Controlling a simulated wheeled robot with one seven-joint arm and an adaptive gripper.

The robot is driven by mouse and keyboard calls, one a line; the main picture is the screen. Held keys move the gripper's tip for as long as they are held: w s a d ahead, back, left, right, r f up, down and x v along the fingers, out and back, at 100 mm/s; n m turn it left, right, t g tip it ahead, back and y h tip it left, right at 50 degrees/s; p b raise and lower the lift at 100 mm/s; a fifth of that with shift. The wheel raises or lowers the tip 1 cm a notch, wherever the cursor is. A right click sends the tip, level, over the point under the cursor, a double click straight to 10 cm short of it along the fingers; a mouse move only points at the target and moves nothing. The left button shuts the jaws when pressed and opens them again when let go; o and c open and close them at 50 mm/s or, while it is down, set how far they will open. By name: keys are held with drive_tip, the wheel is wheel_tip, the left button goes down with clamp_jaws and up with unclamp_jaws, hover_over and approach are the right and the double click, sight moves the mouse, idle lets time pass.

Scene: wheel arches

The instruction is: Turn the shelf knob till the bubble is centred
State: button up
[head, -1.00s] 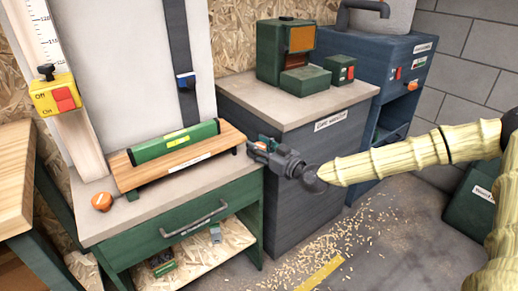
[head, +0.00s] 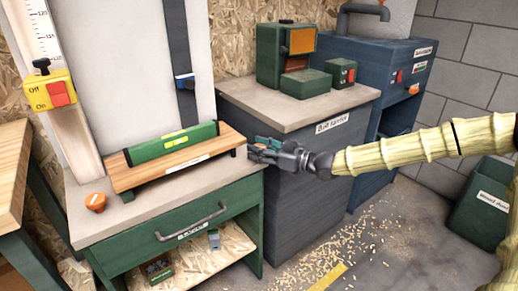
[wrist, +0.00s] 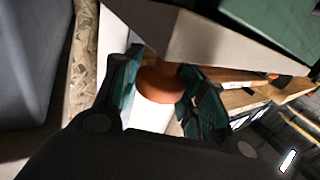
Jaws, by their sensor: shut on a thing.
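A wooden shelf (head: 130,181) stands on the bench and carries a green spirit level (head: 146,152) with a yellow-green vial (head: 177,140). The bubble is too small to make out. My gripper (head: 256,150) is at the shelf's right end in the head view. In the wrist view, my gripper (wrist: 158,92) has its two green fingers on either side of a round orange knob (wrist: 157,86) and is shut on it. The fingers hide this knob in the head view. Another orange knob (head: 96,202) sits at the bench's left front.
The green bench (head: 150,245) has a drawer with a handle and a low shelf. A dark cabinet (head: 305,165) with green boxes on top stands close behind my gripper. A yellow switch box (head: 50,92) is at the left. Shavings lie on the floor.

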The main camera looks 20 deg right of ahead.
drive_tip(key=shift+r+n+g+y+p, duration=0.2)
drive_tip(key=shift+n+g+y+p, duration=0.8)
drive_tip(key=shift+p, duration=0.55)
drive_tip(key=shift+f+n+g+y+p, duration=0.1)
drive_tip(key=shift+n+g+y+p, duration=0.5)
drive_tip(key=shift+n+g+p, duration=0.65)
drive_tip(key=shift+m+g, duration=0.25)
drive_tip(key=shift+m, duration=0.1)
drive_tip(key=o, duration=1)
drive_tip(key=shift+o, duration=0.2)
drive_tip(key=v, duration=1.2)
drive_tip(key=shift+f, duration=0.1)
